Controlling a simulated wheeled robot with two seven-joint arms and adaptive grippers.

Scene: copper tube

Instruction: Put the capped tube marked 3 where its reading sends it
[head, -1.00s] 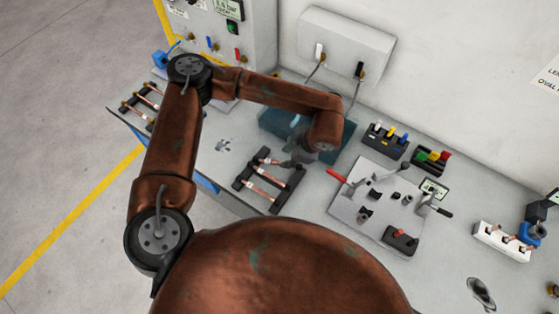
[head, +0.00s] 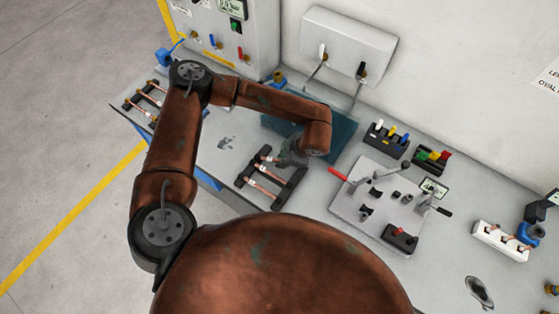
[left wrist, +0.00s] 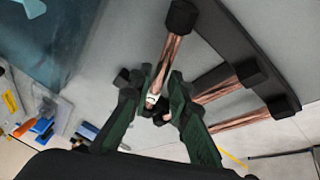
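A black rack (head: 245,181) on the bench holds several copper tubes; one copper tube (head: 262,189) shows in front of my gripper. My left gripper (head: 285,160) is low over the rack's far side, partly hidden by my own wrist. In the left wrist view, my left gripper (left wrist: 161,84) has a dark green finger on each side of one copper tube (left wrist: 170,50), near its pale end. That tube's other end lies in a black rack block. Contact between fingers and tube is unclear. No mark 3 is readable. My right gripper is out of view.
A teal mat (head: 340,135) lies behind the rack. A grey plate (head: 345,205) with a red lever and fixtures is to the right. Another tube rack (head: 131,103) is at far left, and a white holder (head: 490,240) at right. Bare bench lies left of the near rack.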

